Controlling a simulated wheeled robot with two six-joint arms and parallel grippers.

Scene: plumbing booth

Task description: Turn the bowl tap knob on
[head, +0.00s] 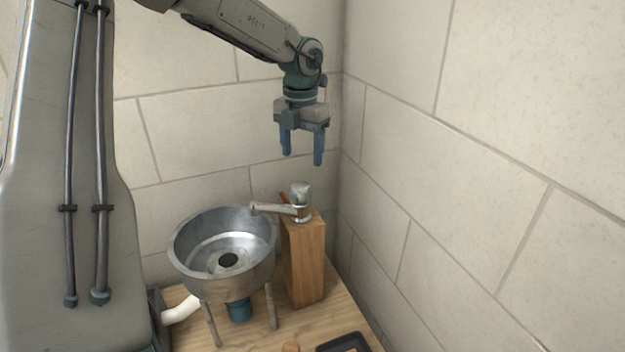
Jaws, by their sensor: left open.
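The bowl tap (282,209) is a metal faucet on top of a wooden block, with its spout pointing left over the bowl's rim. Its knob (300,191) is a grey metal piece on top of the tap body. A small orange-red part shows just left of the knob. The metal bowl (178,244) stands on legs left of the block. My left gripper (303,162) hangs above the knob, fingers pointing down, open and empty, apart from the tap. My right gripper is not in view.
The wooden block (304,262) stands on a wooden table (335,312) near the wall corner. Tiled walls (480,150) rise behind and to the right. A dark tray (345,342) lies at the front edge of view. A white pipe (181,310) runs below the bowl.

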